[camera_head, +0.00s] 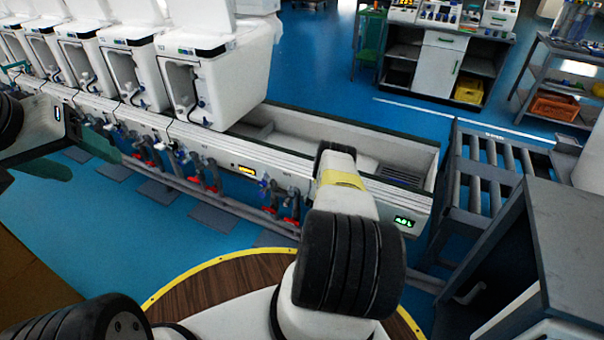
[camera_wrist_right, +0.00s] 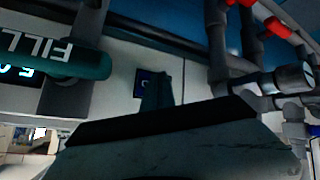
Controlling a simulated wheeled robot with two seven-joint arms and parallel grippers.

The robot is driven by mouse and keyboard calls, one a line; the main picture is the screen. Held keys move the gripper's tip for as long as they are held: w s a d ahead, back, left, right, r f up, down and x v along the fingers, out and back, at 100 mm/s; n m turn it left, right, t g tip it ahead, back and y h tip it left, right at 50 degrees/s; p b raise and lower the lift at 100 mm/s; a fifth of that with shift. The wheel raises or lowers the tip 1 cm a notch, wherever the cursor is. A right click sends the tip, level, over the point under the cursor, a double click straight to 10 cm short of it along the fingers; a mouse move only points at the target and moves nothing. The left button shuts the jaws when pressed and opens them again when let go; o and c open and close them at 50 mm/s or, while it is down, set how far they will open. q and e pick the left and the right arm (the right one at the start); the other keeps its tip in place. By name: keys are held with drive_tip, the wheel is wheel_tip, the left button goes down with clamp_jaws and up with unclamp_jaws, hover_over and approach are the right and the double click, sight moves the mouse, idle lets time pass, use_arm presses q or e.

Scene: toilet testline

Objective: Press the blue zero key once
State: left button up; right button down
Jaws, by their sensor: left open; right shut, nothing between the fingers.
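A small dark blue key (camera_wrist_right: 141,83) with a pale mark shows in the right wrist view on a pale panel (camera_wrist_right: 120,55). The mark looks like a zero, but it is partly covered. My right gripper (camera_wrist_right: 158,84) is shut and empty, its dark tip in front of the key's right part. I cannot tell whether the tip touches the key. In the head view my right arm hides this gripper and the key. My left gripper (camera_head: 75,160) is open and empty at the far left of the head view, above the blue floor and beside the test line.
White toilets (camera_head: 215,70) line the bench in the head view. A roller conveyor (camera_head: 490,165) stands at right.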

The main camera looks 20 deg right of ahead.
idle(0.5)
drive_tip(key=shift+s+a, duration=0.45)
drive_tip(key=shift+a, duration=0.05)
drive_tip(key=shift+s+a, duration=1.6)
drive_tip(key=shift+a, duration=0.3)
